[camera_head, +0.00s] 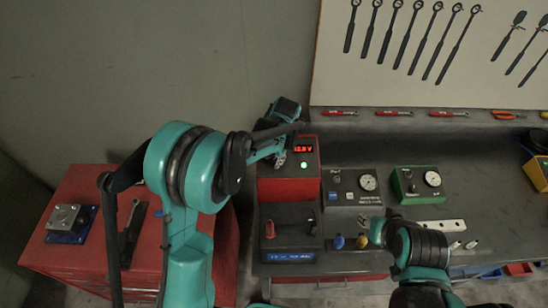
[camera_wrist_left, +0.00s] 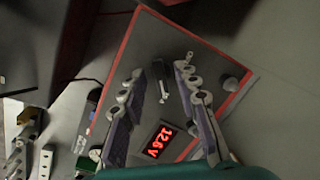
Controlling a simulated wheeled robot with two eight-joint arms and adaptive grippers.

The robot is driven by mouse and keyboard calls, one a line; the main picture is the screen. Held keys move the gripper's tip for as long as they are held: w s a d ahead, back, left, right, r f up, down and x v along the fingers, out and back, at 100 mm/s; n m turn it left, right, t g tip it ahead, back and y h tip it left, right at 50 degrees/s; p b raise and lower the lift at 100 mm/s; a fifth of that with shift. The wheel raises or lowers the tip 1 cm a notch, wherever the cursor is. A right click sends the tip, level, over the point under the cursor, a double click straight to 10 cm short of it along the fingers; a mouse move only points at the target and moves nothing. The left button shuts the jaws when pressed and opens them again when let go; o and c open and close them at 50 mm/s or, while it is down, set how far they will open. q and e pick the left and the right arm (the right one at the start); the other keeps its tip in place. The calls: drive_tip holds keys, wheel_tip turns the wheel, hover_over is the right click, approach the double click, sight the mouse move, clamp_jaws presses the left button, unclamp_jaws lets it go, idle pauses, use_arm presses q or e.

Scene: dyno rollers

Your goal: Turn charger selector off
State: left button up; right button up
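A small grey lever-like part, seemingly the selector (camera_wrist_left: 161,84), stands on that face above the display. My left gripper (camera_head: 284,142) is over the charger's top in the head view and partly hides it. In the left wrist view its fingers (camera_wrist_left: 160,71) are spread, one on each side of the selector, with gaps showing. My right gripper (camera_head: 378,228) is at the bench front; its finger opening is unclear.
A black battery (camera_head: 291,250) with red and black terminals stands in front of the charger. A grey gauge box (camera_head: 345,190) and a green gauge box (camera_head: 410,187) stand to the right. A red cabinet (camera_head: 80,253) is at left. Tools hang on the back board (camera_head: 500,65).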

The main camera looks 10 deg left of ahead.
use_arm(q)
clamp_jaws()
drive_tip(key=shift+n, duration=0.4)
drive_tip(key=n+b, duration=0.2)
drive_tip(key=shift+w+a+f+n+h, duration=0.1)
drive_tip(key=shift+n+h, duration=0.2)
drive_tip(key=n+b, duration=0.1)
drive_tip(key=n, duration=0.3)
drive_tip(key=shift+a+n+h+b, duration=0.1)
drive_tip(key=shift+n+h+b, duration=0.2)
drive_tip(key=shift+b, duration=0.05)
drive_tip(key=n+h+b, duration=0.1)
drive_tip(key=n+b, duration=0.1)
drive_tip(key=n, duration=0.4)
drive_tip(key=shift+a, duration=0.1)
drive_tip(key=n, duration=0.2)
drive_tip(key=n+b, duration=0.1)
drive_tip(key=n, duration=0.2)
drive_tip(key=shift+a+n+t+h, duration=0.1)
drive_tip(key=shift+n+t+h, duration=0.2)
